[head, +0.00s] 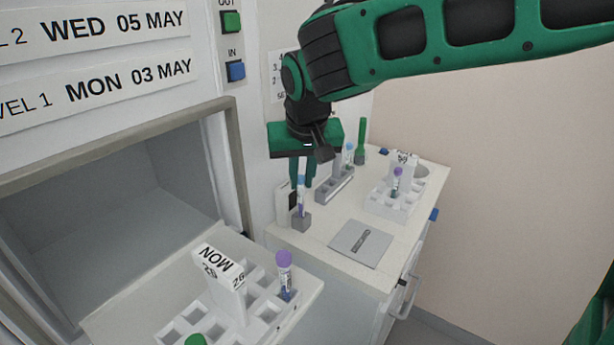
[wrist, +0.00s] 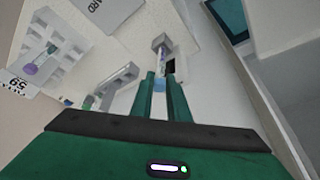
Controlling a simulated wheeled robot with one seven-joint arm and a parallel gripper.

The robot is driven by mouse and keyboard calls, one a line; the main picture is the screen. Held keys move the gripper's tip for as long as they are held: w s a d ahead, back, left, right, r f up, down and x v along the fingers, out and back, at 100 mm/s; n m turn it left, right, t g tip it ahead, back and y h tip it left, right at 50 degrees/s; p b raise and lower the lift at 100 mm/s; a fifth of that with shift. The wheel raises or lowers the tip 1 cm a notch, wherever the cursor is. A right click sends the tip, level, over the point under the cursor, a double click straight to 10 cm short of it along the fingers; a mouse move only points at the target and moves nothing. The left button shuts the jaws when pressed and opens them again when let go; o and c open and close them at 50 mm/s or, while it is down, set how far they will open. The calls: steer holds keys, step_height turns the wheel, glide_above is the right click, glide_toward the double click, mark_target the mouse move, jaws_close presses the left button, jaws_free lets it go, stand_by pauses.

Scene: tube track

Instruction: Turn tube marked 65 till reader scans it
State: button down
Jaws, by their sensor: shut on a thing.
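My gripper (head: 302,176) points down over the near left corner of the white worktop. It is shut on a slim tube (head: 301,208), which stands upright in a small grey holder block (head: 301,222). The tube's number cannot be read. The reader seems to be the white post with a black window (head: 282,206) just left of the tube. In the wrist view, the tube (wrist: 160,83) shows between my green fingers, and the grey block (wrist: 160,41) is beyond the fingertips. The black window (wrist: 171,66) is close beside the tube. No scan signal can be made out.
A grey rack (head: 334,186) with a blue-capped tube is behind. A white rack (head: 392,203) marked 59 holds a purple-capped tube at right. A grey card (head: 360,243) lies in front. A white MON rack (head: 232,302) with a purple-capped tube stands at the open compartment.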

steer(key=shift+f, duration=0.65)
steer(key=c, duration=1.6)
jaws_free()
steer(key=shift+r, duration=0.1)
steer(key=v, duration=1)
steer(key=shift+s+r, duration=0.15)
steer(key=shift+r, duration=0.05)
